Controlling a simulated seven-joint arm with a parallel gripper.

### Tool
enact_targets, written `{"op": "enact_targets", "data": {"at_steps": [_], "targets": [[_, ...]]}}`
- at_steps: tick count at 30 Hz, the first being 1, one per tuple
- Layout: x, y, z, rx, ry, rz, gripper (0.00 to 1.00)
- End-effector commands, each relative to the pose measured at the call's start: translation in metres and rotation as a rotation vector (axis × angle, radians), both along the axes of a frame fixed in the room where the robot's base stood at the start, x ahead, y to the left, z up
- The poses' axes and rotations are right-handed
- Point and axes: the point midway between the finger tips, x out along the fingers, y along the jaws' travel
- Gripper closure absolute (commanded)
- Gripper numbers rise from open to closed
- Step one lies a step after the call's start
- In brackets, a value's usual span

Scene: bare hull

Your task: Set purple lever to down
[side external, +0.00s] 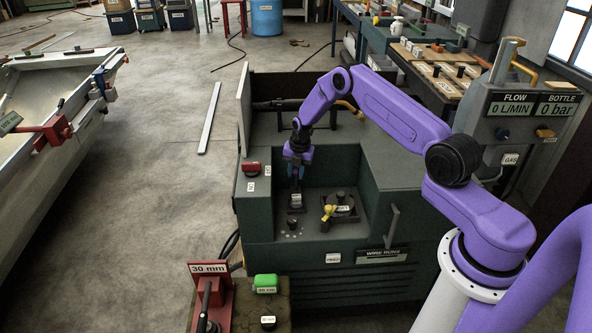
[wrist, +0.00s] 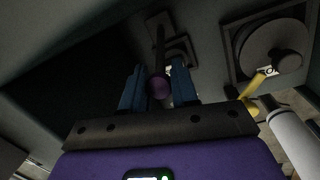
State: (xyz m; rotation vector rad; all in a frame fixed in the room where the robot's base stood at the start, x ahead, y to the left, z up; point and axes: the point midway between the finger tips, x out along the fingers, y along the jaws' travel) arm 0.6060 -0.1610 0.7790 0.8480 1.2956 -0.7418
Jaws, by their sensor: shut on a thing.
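The purple lever (wrist: 158,88) shows in the wrist view as a round purple knob on a dark stem, coming from a dark base plate. My gripper (wrist: 158,92) has its two blue fingers on either side of the knob and is shut on it. In the side external view my gripper (side external: 295,178) points down into the recess of the dark green machine (side external: 400,200), above the lever's small base (side external: 295,206). The knob is hidden by the fingers there, and the lever's exact angle is hard to tell.
A round dial with a yellow handle (side external: 328,211) stands right of the lever, also in the wrist view (wrist: 256,80). A red knob (side external: 251,168) sits on the ledge to the left. The recess walls rise around my gripper. A red 30 mm stand (side external: 209,268) is in front.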

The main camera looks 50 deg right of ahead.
Motion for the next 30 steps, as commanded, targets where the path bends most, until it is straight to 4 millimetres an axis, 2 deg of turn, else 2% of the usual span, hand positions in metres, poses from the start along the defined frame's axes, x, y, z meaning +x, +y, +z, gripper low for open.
{"op": "enact_targets", "data": {"at_steps": [12, 29, 30], "targets": [[-0.014, 0.005, -0.007, -0.114, -0.098, -0.005, 1.0], [-0.018, 0.013, -0.009, -0.122, -0.126, 0.0, 1.0], [-0.018, 0.013, -0.009, -0.123, -0.125, 0.0, 0.68]]}}
